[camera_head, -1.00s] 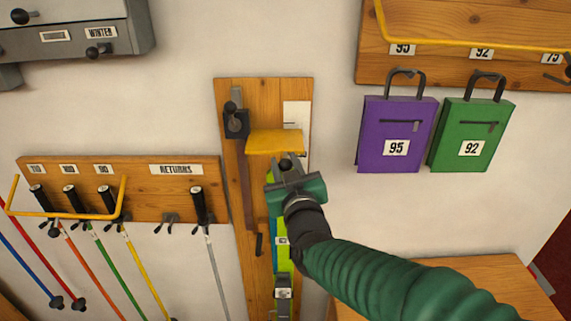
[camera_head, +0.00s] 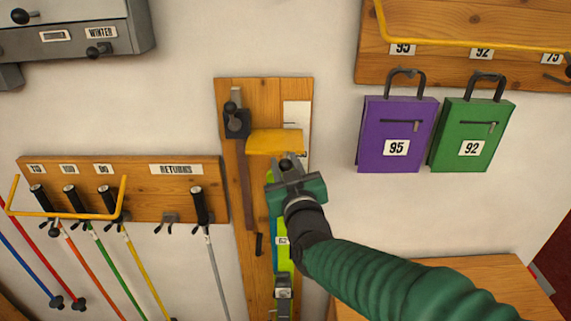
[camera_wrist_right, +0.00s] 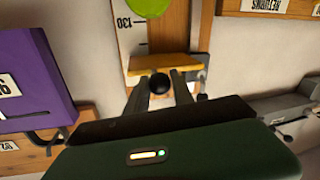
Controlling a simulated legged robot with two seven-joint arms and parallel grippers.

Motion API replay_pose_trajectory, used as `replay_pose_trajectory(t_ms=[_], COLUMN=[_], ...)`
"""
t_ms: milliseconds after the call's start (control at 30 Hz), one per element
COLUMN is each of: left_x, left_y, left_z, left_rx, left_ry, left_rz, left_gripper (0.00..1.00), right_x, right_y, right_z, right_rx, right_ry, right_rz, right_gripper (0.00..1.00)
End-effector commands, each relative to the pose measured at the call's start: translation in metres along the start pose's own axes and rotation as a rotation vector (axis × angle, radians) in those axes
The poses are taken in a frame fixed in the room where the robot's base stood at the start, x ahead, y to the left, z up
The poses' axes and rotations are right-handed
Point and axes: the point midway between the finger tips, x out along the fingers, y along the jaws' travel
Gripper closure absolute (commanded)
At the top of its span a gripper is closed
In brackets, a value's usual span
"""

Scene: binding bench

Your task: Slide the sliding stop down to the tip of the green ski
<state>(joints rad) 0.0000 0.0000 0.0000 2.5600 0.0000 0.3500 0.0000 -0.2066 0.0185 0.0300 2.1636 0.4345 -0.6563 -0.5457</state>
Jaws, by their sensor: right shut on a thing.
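The sliding stop (camera_head: 274,141) is a yellow plate with a dark round knob, on the upright wooden board at the middle. It also shows in the right wrist view (camera_wrist_right: 166,65), with its black knob (camera_wrist_right: 159,84) between my fingers. My right gripper (camera_head: 287,165) is shut on this knob. The green ski (camera_head: 282,256) stands upright on the board below, partly hidden by my gripper. Its rounded tip (camera_wrist_right: 148,10) shows in the right wrist view, with a gap between it and the yellow plate. My left gripper is not in view.
A dark bracket (camera_head: 236,122) sits at the board's upper left. Purple (camera_head: 396,128) and green (camera_head: 478,128) bags hang at the right. Poles hang from a returns rack (camera_head: 150,197) at the left. A wooden surface (camera_head: 480,275) lies at lower right.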

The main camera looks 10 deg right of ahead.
Motion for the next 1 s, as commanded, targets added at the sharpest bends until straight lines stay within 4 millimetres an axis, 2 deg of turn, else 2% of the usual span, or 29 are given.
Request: replay_pose_trajectory(t_ms=[133, 233, 500, 567, 900, 933, 1000], left_x=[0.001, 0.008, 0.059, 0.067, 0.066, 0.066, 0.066], left_y=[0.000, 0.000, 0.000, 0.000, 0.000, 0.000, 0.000], left_z=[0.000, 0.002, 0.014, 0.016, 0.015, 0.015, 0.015], left_rx=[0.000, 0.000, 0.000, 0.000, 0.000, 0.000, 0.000], left_ry=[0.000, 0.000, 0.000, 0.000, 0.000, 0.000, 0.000], left_rz=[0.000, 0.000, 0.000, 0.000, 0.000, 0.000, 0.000], left_gripper=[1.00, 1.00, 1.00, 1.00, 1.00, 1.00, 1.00], right_x=[0.001, 0.001, 0.001, 0.001, 0.001, 0.001, 0.001], right_y=[0.001, 0.000, -0.012, -0.013, -0.012, -0.012, -0.013], right_z=[-0.002, 0.006, 0.064, 0.072, 0.069, 0.069, 0.069], right_rx=[0.001, 0.001, 0.000, 0.001, 0.001, 0.001, 0.001], right_ry=[0.006, 0.005, -0.001, -0.001, 0.005, 0.006, 0.005], right_rz=[0.003, 0.003, 0.001, 0.001, 0.003, 0.004, 0.003], right_gripper=[1.00, 1.00, 1.00, 1.00, 1.00, 0.70, 0.61])
